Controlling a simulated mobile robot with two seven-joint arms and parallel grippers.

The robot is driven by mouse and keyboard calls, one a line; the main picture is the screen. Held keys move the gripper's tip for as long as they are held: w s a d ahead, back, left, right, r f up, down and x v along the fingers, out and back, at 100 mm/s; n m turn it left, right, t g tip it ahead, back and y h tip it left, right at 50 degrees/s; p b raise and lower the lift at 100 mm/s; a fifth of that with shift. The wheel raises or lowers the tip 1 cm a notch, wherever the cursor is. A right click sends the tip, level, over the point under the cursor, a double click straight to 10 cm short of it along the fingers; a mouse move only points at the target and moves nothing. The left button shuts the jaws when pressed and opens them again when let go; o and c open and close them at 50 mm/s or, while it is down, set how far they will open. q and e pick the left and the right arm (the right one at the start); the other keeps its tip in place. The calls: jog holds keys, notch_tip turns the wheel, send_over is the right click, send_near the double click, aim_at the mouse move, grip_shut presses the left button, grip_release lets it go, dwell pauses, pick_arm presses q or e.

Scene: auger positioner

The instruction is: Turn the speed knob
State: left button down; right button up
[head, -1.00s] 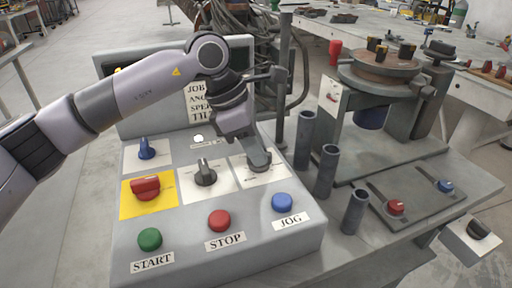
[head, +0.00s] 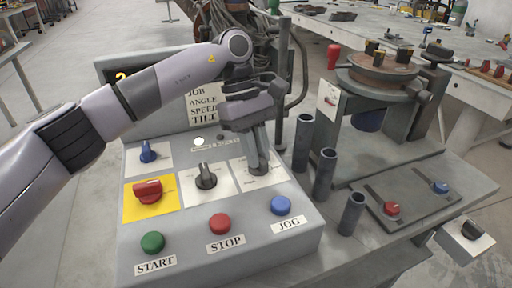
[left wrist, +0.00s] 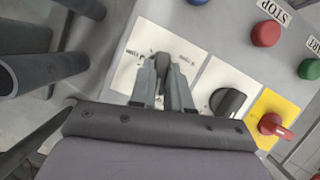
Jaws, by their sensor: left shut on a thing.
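The control box (head: 215,262) has a dark knob (left wrist: 163,61) on its right-hand white plate (left wrist: 195,38), between the fingers of my left gripper. My left gripper (head: 258,166) comes down from above and is shut on this knob; it also shows in the left wrist view (left wrist: 164,68). The fingers hide most of the knob in the head view. A similar black knob (head: 206,176) sits on the middle white plate and is free. The small labels on the plates are too small to read. My right gripper is not in view.
A red switch (head: 148,191) on a yellow plate and a blue knob (head: 148,152) are at the left. Green (head: 153,242), red (head: 220,224) and blue (head: 281,205) buttons line the front. Upright dark tubes (head: 324,173) stand close to the right of the box.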

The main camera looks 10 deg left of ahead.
pick_arm(q)
jog(key=shift+d+m+g+y, duration=0.1)
jog(key=shift+m+g+y, duration=0.3)
jog(key=shift+m, duration=1)
jog(key=c, duration=1.1)
grip_release()
jog(key=shift+p+v, duration=0.45)
jog(key=shift+v, duration=3.2)
